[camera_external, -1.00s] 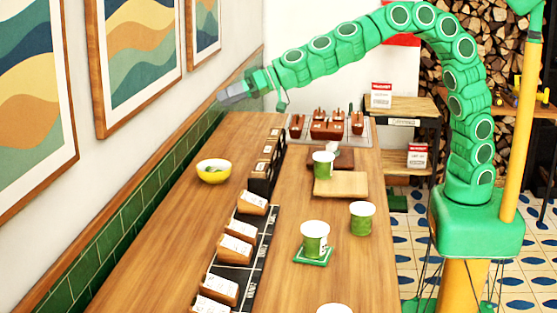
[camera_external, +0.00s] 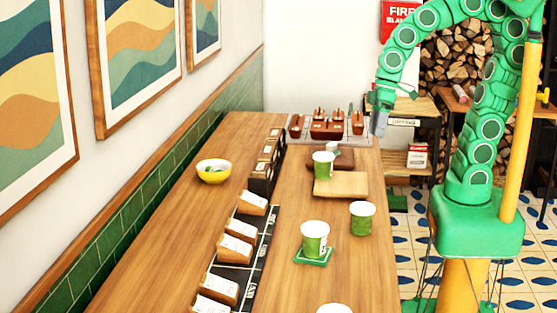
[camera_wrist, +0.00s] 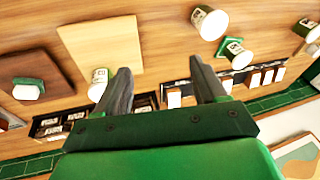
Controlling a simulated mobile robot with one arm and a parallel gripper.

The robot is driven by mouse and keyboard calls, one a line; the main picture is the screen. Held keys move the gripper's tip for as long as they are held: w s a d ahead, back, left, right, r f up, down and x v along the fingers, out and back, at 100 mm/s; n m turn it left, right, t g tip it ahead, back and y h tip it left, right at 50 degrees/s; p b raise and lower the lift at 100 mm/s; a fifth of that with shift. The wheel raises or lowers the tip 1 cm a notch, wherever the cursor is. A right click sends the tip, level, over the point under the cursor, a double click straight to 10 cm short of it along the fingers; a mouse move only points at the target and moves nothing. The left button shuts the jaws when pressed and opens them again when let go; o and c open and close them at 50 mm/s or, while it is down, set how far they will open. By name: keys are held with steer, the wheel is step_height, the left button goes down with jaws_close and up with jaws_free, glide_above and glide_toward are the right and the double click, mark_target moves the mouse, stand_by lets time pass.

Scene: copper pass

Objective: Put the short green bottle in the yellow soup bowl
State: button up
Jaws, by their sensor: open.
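The yellow soup bowl (camera_external: 226,172) stands upright on the left side of the wooden counter, near the tiled wall. Something small and green (camera_external: 211,169) lies inside it; it is too small to tell for certain whether it is the short green bottle. No other green bottle is clear in view. My gripper (camera_external: 379,125) hangs open and empty beyond the counter's far right side, well away from the bowl. In the wrist view its two fingers (camera_wrist: 163,82) stand apart with nothing between them. The bowl does not show there.
Green cups with white tops stand on the right half, including one on a green coaster (camera_external: 315,258). A black rack (camera_external: 240,275) with labelled packets runs along the middle. Brown pots (camera_external: 328,128) stand at the far end.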

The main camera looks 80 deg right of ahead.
steer(key=s+d+f+m+g+h, duration=0.1)
steer(key=s+d+g, duration=0.1)
steer(key=s+d, duration=0.3)
steer(key=s+d+f+g+h, duration=0.1)
steer(key=s+d, duration=0.4)
steer(key=s, duration=0.6)
steer(key=shift+s+f+m+g+h, duration=0.15)
steer(key=shift+f+m+g+h, duration=0.25)
steer(key=shift+f+h, duration=0.15)
